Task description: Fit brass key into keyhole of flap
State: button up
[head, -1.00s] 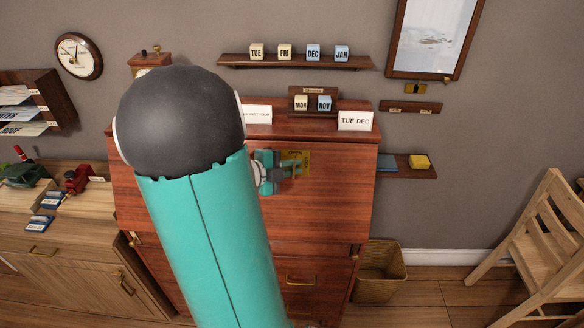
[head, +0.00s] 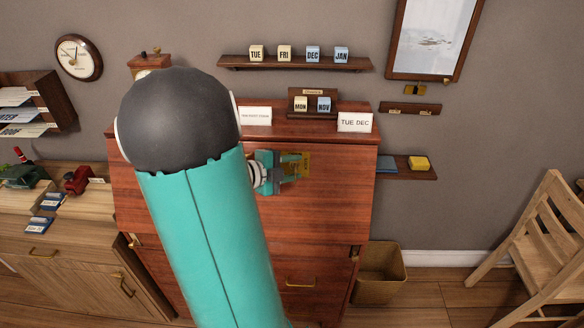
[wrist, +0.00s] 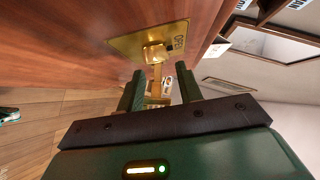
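The flap (head: 325,210) is the upright reddish-brown front of the desk. A brass plate (head: 304,165) is fixed on it; it also shows in the wrist view (wrist: 125,47), with part of the word OPEN. My gripper (head: 296,168) is close in front of the plate, its fingers pointing at it. In the wrist view the brass key (wrist: 157,82) lies between my two dark green fingers (wrist: 159,88), which look shut on its head. The key's far end meets the brass boss on the plate. The keyhole is hidden, and I cannot tell how deep the key sits.
Sign cards, including TUE DEC (head: 355,122), stand on the desk top. Calendar blocks stand on a small stand (head: 312,91) and a wall shelf (head: 295,64). A side shelf (head: 405,173) holds a yellow block. A waste basket (head: 380,275) and a chair (head: 535,240) are at right.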

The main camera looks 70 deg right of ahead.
jog(key=v, duration=1.4)
jog(key=shift+s, duration=0.1)
